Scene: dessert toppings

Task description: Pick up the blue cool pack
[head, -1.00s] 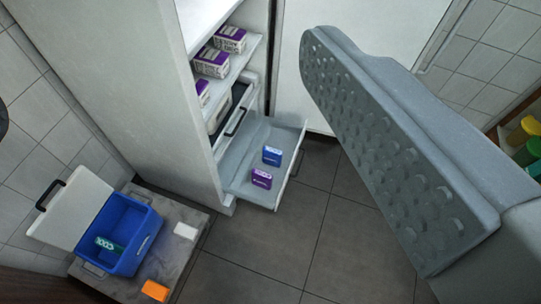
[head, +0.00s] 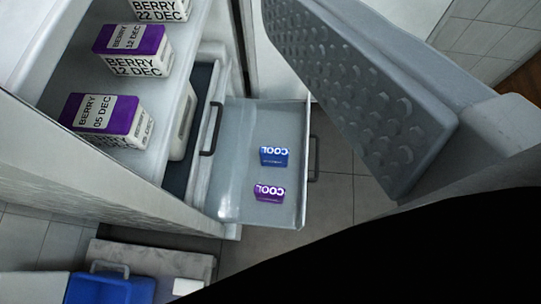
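The blue cool pack (head: 274,156) is a small blue block with white "COOL" lettering that appears upside down. It lies in the pulled-out grey drawer (head: 236,125), towards the drawer's right side. A purple cool pack (head: 268,193) lies just below it in the picture, apart from it. One large grey finger of my gripper (head: 360,98) shows at upper right, its dimpled pad bare and facing down-left. It is apart from both packs and holds nothing visible. The other finger is not clearly seen.
Above the drawer, a shelf (head: 174,122) holds several purple-and-white berry boxes (head: 105,115). The drawer has a handle (head: 314,158) at its right. The blue cooler (head: 95,289) is at lower left, partly cut off. A black shape covers the lower right.

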